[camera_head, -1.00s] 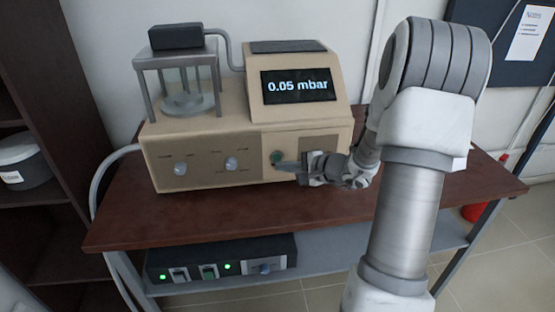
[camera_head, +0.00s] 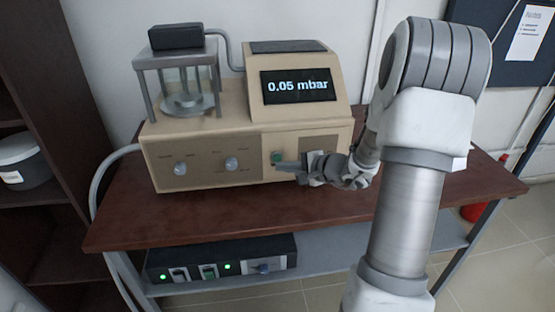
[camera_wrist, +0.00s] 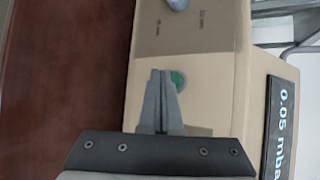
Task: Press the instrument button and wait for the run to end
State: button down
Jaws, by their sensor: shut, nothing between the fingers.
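The beige instrument (camera_head: 205,155) stands on a brown table, with a glass chamber (camera_head: 185,90) on its left top. Its screen (camera_head: 298,87) reads "0.05 mbar", and the screen also shows in the wrist view (camera_wrist: 283,120). A round green button (camera_head: 277,157) is on the front panel; it shows in the wrist view too (camera_wrist: 178,80). My gripper (camera_head: 276,166) is shut and empty, its fingertips close beside the button. In the wrist view the fingertips (camera_wrist: 160,72) lie just left of the button and partly overlap its edge. I cannot tell whether they touch it.
Two knobs (camera_head: 231,163) sit on the panel left of the button. The brown tabletop (camera_head: 235,210) is bare in front of the instrument. A black unit (camera_head: 220,258) with green lights is on the shelf below. A dark bookshelf (camera_head: 50,220) stands at the left.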

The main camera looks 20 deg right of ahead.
jog(key=shift+w+d+b, duration=0.1)
jog(key=shift+w+b, duration=0.3)
jog(key=shift+w+d, duration=0.15)
jog(key=shift+w, duration=0.3)
dwell(0.7)
jog(key=shift+s+b, duration=0.1)
jog(key=shift+b, duration=0.2)
jog(key=shift+s+a+b, duration=0.25)
jog(key=shift+s+b, duration=0.25)
jog(key=shift+s, duration=0.25)
jog(key=s+b, duration=0.1)
jog(key=s, duration=0.1)
jog(key=s+a+b, duration=0.1)
jog(key=s, duration=0.2)
jog(key=shift+a, duration=0.2)
